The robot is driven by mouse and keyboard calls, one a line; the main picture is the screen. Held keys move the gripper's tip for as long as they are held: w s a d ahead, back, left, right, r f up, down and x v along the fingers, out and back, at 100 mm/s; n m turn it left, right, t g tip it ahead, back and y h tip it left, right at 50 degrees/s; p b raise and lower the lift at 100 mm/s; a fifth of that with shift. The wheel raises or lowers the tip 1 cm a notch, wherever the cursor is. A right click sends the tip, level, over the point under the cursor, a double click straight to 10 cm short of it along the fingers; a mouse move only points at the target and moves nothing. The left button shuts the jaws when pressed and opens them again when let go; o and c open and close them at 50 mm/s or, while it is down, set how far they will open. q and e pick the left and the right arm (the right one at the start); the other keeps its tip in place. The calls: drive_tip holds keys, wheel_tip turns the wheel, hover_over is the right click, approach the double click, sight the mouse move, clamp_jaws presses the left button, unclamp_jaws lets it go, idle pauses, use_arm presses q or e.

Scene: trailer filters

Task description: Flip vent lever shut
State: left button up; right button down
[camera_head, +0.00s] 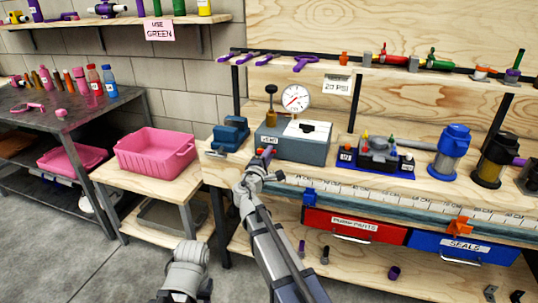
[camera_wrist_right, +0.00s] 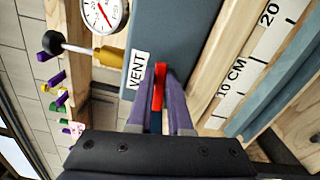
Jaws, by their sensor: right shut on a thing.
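The red vent lever (camera_wrist_right: 160,86) sits beside the white VENT label (camera_wrist_right: 138,70) at the edge of the blue-grey gauge box (camera_head: 292,144). My right gripper (camera_head: 264,156) reaches the front left of this box in the head view. In the right wrist view, its purple fingers (camera_wrist_right: 160,90) are shut on the lever, one on each side. The lever's base is partly hidden, and I cannot tell whether the vent is open or shut.
The pressure gauge (camera_head: 296,98) and a plunger (camera_head: 271,98) stand on the box. A blue vise (camera_head: 230,134) is close on the left, and a valve block (camera_head: 379,156) is on the right. A ruler strip (camera_wrist_right: 247,70) runs along the bench front. A pink bin (camera_head: 156,152) stands left.

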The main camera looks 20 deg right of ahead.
drive_tip(key=shift+f+m+b, duration=0.3)
drive_tip(key=shift+f+m, duration=0.1)
drive_tip(key=shift+m, duration=0.7)
drive_tip(key=c, duration=0.8)
unclamp_jaws()
drive_tip(key=shift+c, duration=0.2)
drive_tip(key=v, duration=0.8)
drive_tip(key=shift+w, duration=0.1)
